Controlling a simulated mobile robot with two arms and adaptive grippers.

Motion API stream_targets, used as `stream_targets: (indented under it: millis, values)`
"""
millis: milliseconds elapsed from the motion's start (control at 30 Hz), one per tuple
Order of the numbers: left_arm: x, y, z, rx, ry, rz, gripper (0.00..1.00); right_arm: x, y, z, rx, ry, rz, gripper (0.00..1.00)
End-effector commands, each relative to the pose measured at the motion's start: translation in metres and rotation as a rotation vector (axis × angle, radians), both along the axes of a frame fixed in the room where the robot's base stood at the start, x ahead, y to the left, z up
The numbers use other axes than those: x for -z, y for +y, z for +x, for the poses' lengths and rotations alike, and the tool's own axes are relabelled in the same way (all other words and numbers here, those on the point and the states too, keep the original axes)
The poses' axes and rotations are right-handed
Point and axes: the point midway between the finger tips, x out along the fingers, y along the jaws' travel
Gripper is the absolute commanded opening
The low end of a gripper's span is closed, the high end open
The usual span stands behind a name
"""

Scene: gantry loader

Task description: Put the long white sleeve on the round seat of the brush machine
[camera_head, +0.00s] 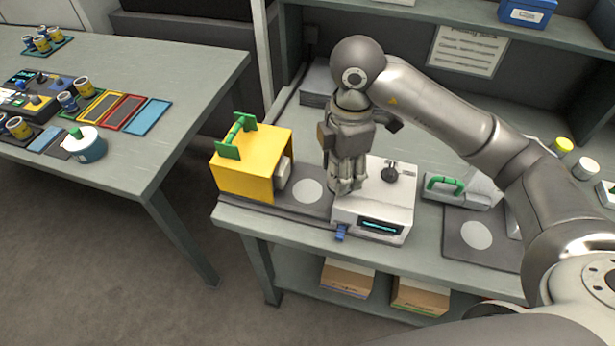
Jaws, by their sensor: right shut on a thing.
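My right gripper (345,188) points down over the left part of a white machine (397,207) with a lit display on its front. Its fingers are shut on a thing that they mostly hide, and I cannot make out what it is. I cannot tell the long white sleeve apart in this view. The seat is not clear either, since the gripper covers that part of the machine. A dark lever knob (389,174) sits on top of the machine, and a blue tab (341,232) sticks out at its front left. My left gripper is not in view.
A yellow box (245,175) with a green handle stands left of the machine, beside a white disc (308,190). A green-handled tool (446,188) and a dark mat (478,252) with a white disc lie to the right. A side table (160,130) holds cups and trays.

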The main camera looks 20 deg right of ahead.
Motion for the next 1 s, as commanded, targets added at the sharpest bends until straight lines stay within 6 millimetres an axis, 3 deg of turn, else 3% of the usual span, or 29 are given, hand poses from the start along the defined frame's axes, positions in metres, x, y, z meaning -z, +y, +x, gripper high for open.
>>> stream_targets:
  millis: [167,400,700,1000]
  values:
    - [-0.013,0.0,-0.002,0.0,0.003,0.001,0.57,0.014,0.021,0.035,-0.001,0.002,0.001,0.07]
    - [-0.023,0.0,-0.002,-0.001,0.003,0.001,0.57,0.057,0.037,0.064,-0.003,0.001,0.0,0.07]
    - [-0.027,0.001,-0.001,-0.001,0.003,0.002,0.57,0.077,0.045,0.078,-0.003,0.0,0.0,0.07]
    - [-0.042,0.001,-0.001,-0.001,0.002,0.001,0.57,0.106,0.044,0.078,-0.003,-0.002,0.001,0.07]
